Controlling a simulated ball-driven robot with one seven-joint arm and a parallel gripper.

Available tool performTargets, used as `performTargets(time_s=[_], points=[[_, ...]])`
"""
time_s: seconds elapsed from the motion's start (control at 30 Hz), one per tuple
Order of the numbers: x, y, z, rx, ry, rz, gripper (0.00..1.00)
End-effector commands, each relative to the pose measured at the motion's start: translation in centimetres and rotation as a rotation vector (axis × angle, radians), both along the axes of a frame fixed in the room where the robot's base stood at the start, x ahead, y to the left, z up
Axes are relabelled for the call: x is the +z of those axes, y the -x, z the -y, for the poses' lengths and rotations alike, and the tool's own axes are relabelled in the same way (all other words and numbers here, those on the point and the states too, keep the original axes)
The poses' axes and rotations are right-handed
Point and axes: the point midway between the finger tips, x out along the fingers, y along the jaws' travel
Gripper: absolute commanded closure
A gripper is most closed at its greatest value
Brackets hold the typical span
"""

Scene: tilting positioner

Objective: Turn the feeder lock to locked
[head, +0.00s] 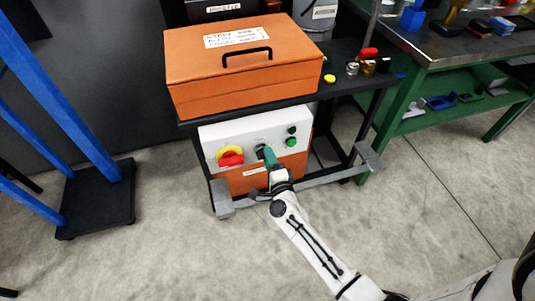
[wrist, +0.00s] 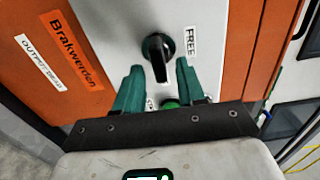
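The feeder lock is a black rotary knob (wrist: 158,52) on a white panel (wrist: 195,14) in the wrist view. Its bar-shaped handle runs roughly up and down in the picture, slightly tilted. A "FREE" label (wrist: 191,41) sits just right of the knob. Another small label is mostly hidden between the fingers. My gripper (wrist: 158,66) has its green fingers apart, one on each side of the knob's lower part, with small gaps visible. In the head view my gripper (head: 267,153) is at the panel and partly hides the knob.
An orange case (head: 215,70) rests on the cart above. A blue frame (head: 75,120) stands left, a green workbench (head: 430,60) right. The floor in front is clear.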

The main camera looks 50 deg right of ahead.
Motion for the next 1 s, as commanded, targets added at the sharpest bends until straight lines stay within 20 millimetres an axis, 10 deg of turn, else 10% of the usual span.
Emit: performTargets(time_s=[0.43,1.0], points=[[-0.1,6.5,-4.4,0.001,-0.002,-0.002,0.61],[0.0,7.2,-4.9,0.001,-0.001,-0.001,0.61]])
